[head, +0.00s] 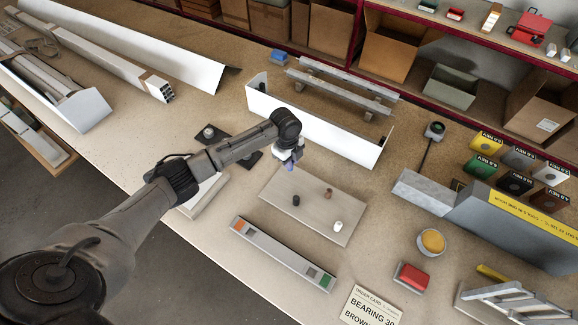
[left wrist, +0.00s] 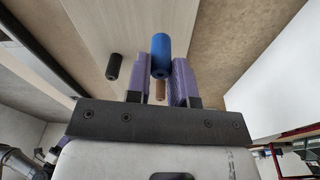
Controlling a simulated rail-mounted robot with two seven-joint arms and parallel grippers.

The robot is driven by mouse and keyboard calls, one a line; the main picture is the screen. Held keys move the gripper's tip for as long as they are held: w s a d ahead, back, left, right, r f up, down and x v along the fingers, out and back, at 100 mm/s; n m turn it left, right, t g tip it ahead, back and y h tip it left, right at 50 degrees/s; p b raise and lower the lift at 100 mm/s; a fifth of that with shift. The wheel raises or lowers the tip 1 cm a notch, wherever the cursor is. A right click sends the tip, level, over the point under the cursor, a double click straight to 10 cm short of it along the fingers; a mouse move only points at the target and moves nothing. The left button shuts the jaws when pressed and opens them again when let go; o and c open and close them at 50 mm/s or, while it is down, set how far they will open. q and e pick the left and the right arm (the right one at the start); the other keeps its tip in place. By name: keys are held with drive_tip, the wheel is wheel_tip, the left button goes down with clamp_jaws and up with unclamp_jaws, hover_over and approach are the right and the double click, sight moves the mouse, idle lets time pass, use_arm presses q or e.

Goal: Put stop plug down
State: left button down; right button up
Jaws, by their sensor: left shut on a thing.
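My left gripper (head: 289,166) is above the far left edge of a pale board (head: 312,209) on the bench. It is shut on a blue stop plug (left wrist: 161,50), which sticks out between its purple fingers in the left wrist view. The plug is hard to tell from the fingers in the head view. A black plug (head: 296,200), a brown plug (head: 328,191) and a white plug (head: 338,226) stand apart on the board. The black plug (left wrist: 115,66) and the brown plug (left wrist: 160,90) also show in the left wrist view. My right gripper is out of view.
A long white profile (head: 320,130) stands behind the board. A grey strip with orange and green ends (head: 280,256) lies in front. The board's middle is clear between the plugs.

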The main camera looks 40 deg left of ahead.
use_arm(q)
drive_tip(key=shift+a+f, duration=0.2)
drive_tip(key=shift+a, duration=0.05)
drive_tip(key=shift+f, duration=1.95)
drive_tip(key=shift+f, duration=0.15)
drive_tip(key=c, duration=1)
unclamp_jaws()
